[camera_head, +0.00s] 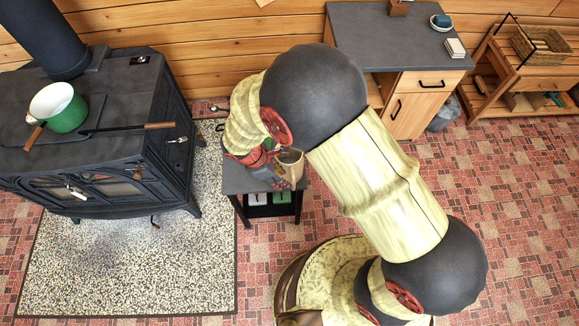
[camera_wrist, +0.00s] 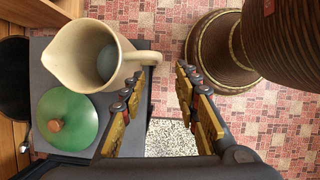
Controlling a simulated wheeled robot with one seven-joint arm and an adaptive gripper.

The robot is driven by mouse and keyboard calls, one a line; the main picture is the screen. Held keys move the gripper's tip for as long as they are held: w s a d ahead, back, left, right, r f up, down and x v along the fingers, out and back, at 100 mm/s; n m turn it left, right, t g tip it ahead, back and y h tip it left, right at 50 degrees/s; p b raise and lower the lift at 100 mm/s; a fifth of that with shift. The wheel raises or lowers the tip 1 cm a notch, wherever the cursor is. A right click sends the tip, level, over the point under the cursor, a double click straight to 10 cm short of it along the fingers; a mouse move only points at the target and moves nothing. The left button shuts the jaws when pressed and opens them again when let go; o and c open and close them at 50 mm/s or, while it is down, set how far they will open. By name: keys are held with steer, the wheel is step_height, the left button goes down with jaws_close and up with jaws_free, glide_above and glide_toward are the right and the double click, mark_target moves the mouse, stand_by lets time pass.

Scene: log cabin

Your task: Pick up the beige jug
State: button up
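The beige jug (camera_wrist: 68,62) stands on a small dark side table. In the wrist view I look down into its mouth; the spout points left and the handle (camera_wrist: 140,57) points right. My gripper (camera_wrist: 165,75) is open, one finger on each side of a clear gap. The left fingertip is close to the handle's outer end; I cannot tell whether they touch. In the head view the jug (camera_head: 291,164) is partly hidden by my gripper (camera_head: 275,178) and arm.
A green lid (camera_wrist: 67,119) with a wooden knob lies beside the jug on the side table (camera_head: 235,183). A black stove (camera_head: 130,110) with a green pot (camera_head: 62,108) stands left. A grey-topped cabinet (camera_head: 385,45) is behind. Patterned floor is free to the right.

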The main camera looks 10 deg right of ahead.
mark_target(294, 185)
steer(key=shift+d+b+x, duration=0.1)
steer(key=shift+b+x, duration=0.9)
steer(key=shift+x, duration=1.45)
steer(key=shift+d+b+x, duration=0.15)
steer(key=shift+b+x, duration=0.8)
steer(key=shift+x, duration=1.5)
steer(key=shift+w+r, duration=0.1)
steer(key=shift+r, duration=0.05)
steer(key=shift+c, duration=1.2)
jaws_close()
